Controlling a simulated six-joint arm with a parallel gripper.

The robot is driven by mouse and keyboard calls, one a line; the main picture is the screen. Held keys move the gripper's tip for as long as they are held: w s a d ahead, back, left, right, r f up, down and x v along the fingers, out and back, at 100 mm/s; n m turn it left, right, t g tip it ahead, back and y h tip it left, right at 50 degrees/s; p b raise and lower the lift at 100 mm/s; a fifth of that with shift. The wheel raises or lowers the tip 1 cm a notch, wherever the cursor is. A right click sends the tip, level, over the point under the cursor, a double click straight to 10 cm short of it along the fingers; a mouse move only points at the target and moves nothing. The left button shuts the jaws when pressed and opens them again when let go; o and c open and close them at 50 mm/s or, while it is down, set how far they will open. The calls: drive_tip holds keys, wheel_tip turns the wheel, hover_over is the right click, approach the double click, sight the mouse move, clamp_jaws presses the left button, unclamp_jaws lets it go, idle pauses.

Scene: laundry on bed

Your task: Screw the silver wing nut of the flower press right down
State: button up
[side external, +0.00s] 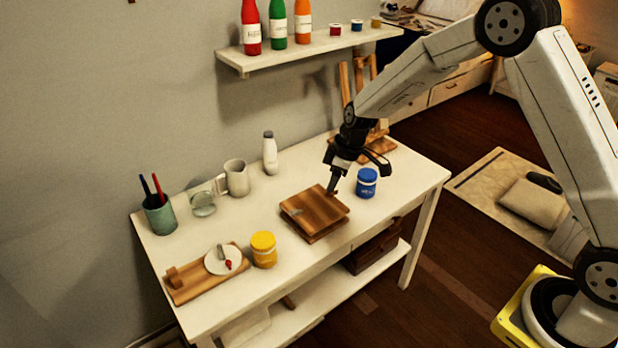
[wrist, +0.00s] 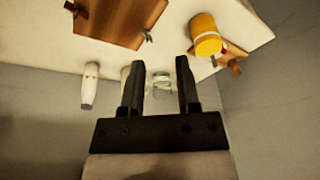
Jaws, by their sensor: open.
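The flower press (side external: 318,208) is a pair of stacked brown wooden boards lying on the white table; its top also shows in the wrist view (wrist: 115,17). The silver wing nut (side external: 297,212) is at the press's left side, and in the wrist view (wrist: 149,36) it stands at the board's edge. A reddish-brown wing nut (wrist: 73,8) is at the opposite end. My gripper (side external: 358,176) is open and empty, over the press's back-right side in the side view. In the wrist view its fingers (wrist: 160,65) are apart, with the silver nut beyond them and clear of them.
A blue jar (side external: 367,183) stands close right of the press, a yellow jar (side external: 263,250) to its front left. A white bottle (side external: 270,154), mug (side external: 236,178), glass (side external: 202,200) and pen cup (side external: 159,215) line the back. A wooden board with a plate (side external: 222,259) lies front left.

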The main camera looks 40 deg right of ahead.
sight(296, 212)
drive_tip(key=w+a+f+n+y, duration=0.1)
drive_tip(key=w+f+n, duration=0.3)
drive_tip(key=w+f, duration=0.3)
drive_tip(key=shift+w+f+n+y, duration=0.3)
drive_tip(key=shift+w+y, duration=0.1)
drive_tip(key=shift+w, duration=0.3)
drive_tip(key=shift+x, duration=3.8)
drive_tip(key=shift+w, duration=0.1)
clamp_jaws()
